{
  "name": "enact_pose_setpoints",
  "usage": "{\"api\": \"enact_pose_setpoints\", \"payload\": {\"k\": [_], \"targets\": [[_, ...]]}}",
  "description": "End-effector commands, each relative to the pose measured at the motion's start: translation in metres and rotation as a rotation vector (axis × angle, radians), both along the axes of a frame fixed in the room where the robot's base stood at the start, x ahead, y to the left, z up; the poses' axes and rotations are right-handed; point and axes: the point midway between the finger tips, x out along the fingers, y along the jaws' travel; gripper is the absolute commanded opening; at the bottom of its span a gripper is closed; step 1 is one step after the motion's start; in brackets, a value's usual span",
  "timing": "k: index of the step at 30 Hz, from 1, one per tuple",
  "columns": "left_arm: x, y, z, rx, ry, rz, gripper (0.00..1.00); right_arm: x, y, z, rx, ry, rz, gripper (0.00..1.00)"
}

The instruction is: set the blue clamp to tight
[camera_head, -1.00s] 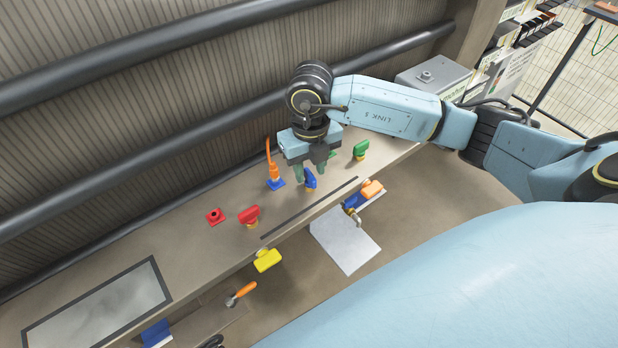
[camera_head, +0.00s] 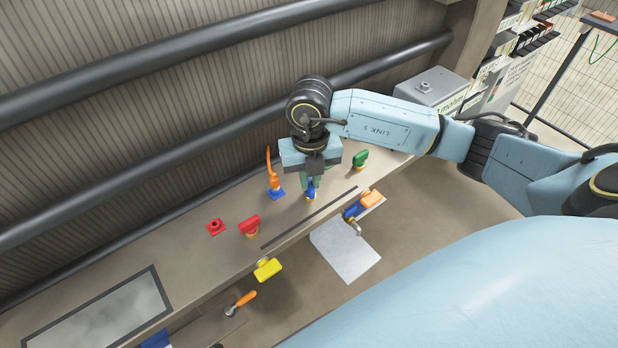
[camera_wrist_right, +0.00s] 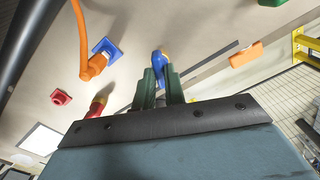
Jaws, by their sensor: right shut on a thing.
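The blue clamp (camera_head: 311,194) is a small blue handle on a yellow-orange base, standing on the beige ledge. My right gripper (camera_head: 312,181) points down over it and is shut on its handle, and the fingers hide most of the upper part. In the right wrist view the blue clamp (camera_wrist_right: 160,62) shows between the two green fingers (camera_wrist_right: 159,83). Its exact angle and any marks are hard to make out. My left gripper is not in view.
An orange lever on a blue base (camera_head: 275,188) stands close left of the gripper. A red clamp (camera_head: 250,225) is farther left, a green clamp (camera_head: 360,159) to the right. A dark slot (camera_head: 310,217) runs along the ledge in front. Thick pipes (camera_head: 200,210) run behind.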

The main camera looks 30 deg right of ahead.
Motion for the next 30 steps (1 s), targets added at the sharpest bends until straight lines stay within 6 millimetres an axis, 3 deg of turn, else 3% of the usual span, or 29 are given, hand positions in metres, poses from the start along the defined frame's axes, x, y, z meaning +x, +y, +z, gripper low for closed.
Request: {"api": "enact_pose_setpoints", "payload": {"k": [5, 16, 24, 30], "targets": [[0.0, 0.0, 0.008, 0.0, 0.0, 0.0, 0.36, 0.0, 0.0, 0.001, 0.0, 0.001, -0.153, 0.0], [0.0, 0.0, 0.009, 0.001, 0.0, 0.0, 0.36, 0.0, 0.0, 0.0, 0.0, 0.001, -0.197, 0.0], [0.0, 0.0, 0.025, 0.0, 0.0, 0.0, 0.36, -0.001, 0.0, 0.002, 0.001, 0.002, -0.491, 0.0], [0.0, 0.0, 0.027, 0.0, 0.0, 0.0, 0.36, 0.0, 0.0, 0.0, 0.0, 0.001, -0.57, 0.0]]}}
